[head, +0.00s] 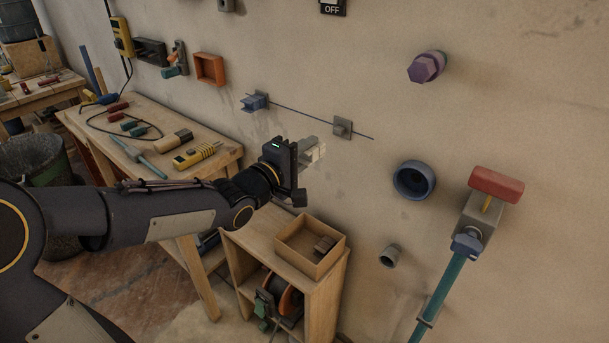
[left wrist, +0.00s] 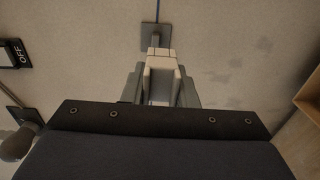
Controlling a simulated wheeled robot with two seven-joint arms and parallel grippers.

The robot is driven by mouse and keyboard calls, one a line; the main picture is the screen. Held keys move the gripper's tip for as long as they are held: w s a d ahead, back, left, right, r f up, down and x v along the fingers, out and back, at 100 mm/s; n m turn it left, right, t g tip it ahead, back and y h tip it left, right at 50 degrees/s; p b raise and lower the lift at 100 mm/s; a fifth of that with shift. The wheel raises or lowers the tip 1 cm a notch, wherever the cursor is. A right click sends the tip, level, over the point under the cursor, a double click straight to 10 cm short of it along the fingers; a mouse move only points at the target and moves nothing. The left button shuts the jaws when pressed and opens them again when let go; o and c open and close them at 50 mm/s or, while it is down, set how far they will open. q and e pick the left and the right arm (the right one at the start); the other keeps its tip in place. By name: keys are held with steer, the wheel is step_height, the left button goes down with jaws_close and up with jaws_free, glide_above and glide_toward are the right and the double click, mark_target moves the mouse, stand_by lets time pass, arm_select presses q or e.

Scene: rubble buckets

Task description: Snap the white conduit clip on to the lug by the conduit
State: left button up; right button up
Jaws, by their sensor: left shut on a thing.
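The white conduit clip (head: 319,152) is held in my left gripper (head: 309,151), which reaches toward the wall. In the left wrist view the white clip (left wrist: 161,72) stands between the two grey fingers of the left gripper (left wrist: 161,88), its prongs pointing at the wall. The grey lug (head: 342,127) on its square plate is on the wall, up and right of the clip in the head view, with a gap between. In the left wrist view the lug (left wrist: 155,37) shows just beyond the clip's tip. The thin dark conduit line (head: 301,118) runs along the wall past the lug. My right gripper is not in view.
A blue clip-like fitting (head: 255,102) sits at the line's left end. A blue ring (head: 414,180), a purple hexagonal knob (head: 427,67) and a teal pipe (head: 438,297) are on the wall to the right. A cardboard box (head: 334,258) on a wooden shelf stands below the gripper.

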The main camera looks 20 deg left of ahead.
arm_select(q)
steer(key=shift+s+d+r, duration=0.1)
steer(key=shift+r, duration=0.25)
steer(key=shift+p, duration=0.35)
steer(key=shift+w+d+f+b, duration=0.15)
steer(key=shift+w+b, duration=0.15)
steer(key=shift+w, duration=0.25)
steer(key=shift+b+x, duration=0.45)
steer(key=shift+x, duration=1.8)
